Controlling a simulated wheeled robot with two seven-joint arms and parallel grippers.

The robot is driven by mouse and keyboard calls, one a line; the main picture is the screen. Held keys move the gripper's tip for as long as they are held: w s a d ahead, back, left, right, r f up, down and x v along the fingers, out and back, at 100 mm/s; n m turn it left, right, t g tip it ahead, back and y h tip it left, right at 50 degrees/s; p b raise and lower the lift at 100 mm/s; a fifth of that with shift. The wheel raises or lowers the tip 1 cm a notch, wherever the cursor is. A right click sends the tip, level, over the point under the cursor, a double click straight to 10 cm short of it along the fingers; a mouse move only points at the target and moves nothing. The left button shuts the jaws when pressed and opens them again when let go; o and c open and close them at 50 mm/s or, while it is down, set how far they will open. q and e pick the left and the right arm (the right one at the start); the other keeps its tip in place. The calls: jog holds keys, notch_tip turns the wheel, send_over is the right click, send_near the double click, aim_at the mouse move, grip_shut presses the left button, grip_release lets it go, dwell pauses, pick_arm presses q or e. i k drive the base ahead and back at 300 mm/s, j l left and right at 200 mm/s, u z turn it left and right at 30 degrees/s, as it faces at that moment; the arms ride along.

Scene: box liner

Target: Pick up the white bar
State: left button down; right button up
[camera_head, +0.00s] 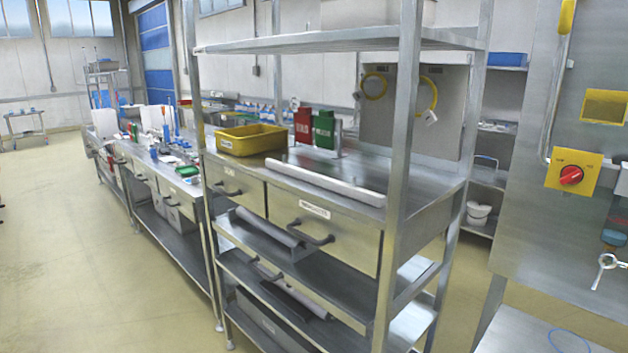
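The white bar (325,183) is a long, thin piece lying flat on the steel top (378,170) of the shelf unit. It runs along the front edge, above the drawers, with its right end near the front upright post. Neither of my grippers is in view, and nothing touches the bar from above.
A yellow bin (251,139), a red sign (304,126) and a green sign (324,130) stand behind the bar. Steel posts (400,150) and an upper shelf (340,40) frame it. A cluttered bench (160,150) continues left. The floor (60,240) at left is clear.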

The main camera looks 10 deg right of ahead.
aim_at(352, 191)
jog(key=z, duration=0.4)
jog(key=i+j+z, duration=0.1)
jog(key=j+z, duration=0.3)
jog(key=i+j+z, duration=0.1)
jog(key=j+z, duration=0.2)
jog(key=z, duration=0.15)
jog(key=j+z, duration=0.8)
